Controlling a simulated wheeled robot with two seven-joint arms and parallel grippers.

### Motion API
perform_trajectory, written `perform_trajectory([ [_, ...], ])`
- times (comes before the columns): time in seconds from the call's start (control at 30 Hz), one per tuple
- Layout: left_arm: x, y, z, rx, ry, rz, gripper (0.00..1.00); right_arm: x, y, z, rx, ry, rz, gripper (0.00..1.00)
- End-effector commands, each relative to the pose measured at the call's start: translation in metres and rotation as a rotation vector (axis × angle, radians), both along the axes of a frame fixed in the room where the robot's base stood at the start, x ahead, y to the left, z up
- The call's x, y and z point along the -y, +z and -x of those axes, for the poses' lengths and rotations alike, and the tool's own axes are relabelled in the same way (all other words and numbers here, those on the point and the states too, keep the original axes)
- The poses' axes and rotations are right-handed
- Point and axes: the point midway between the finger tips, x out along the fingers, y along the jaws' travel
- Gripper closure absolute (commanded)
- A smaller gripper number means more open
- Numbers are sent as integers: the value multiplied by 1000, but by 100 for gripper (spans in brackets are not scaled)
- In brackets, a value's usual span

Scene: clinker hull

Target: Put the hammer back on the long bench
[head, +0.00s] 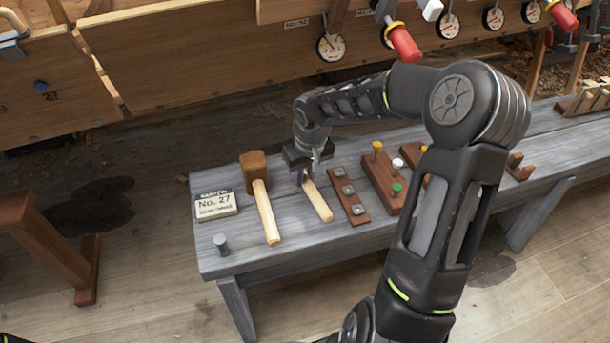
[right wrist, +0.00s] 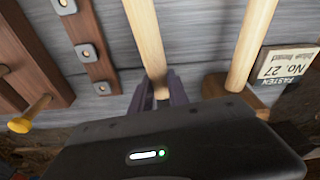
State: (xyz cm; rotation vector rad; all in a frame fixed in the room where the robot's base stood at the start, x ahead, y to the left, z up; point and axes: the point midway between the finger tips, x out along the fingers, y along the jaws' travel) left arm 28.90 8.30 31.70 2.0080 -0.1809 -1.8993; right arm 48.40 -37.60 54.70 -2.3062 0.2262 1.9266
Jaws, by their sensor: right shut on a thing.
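The hammer's pale handle (head: 318,200) slants toward the front of the long grey bench (head: 300,240), between a wooden mallet (head: 265,212) and a brown strip. My right gripper (head: 308,176) is shut on the handle at its far end. In the right wrist view the handle (right wrist: 145,35) runs out from between the dark fingers (right wrist: 160,92). The hammer's head is hidden behind the gripper. I cannot tell whether the hammer touches the bench top or is just above it. My left gripper is not in view.
A No. 27 sign (head: 215,205) and a grey peg (head: 221,244) are at the bench's left end. The brown strip with metal squares (head: 349,196) and a block with coloured pegs (head: 383,178) lie to the right. The plank hull (head: 200,60) with clamps and dials rises behind.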

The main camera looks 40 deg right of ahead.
Motion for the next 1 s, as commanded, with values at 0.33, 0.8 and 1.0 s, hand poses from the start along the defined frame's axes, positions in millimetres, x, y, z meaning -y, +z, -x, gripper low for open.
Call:
perform_trajectory([
  [0.33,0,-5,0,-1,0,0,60,0,-5,-1,4,1,1,79],
  [0.8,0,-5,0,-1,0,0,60,0,-5,0,1,0,0,54],
  [1.0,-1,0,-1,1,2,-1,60,0,0,0,-1,0,0,54],
])
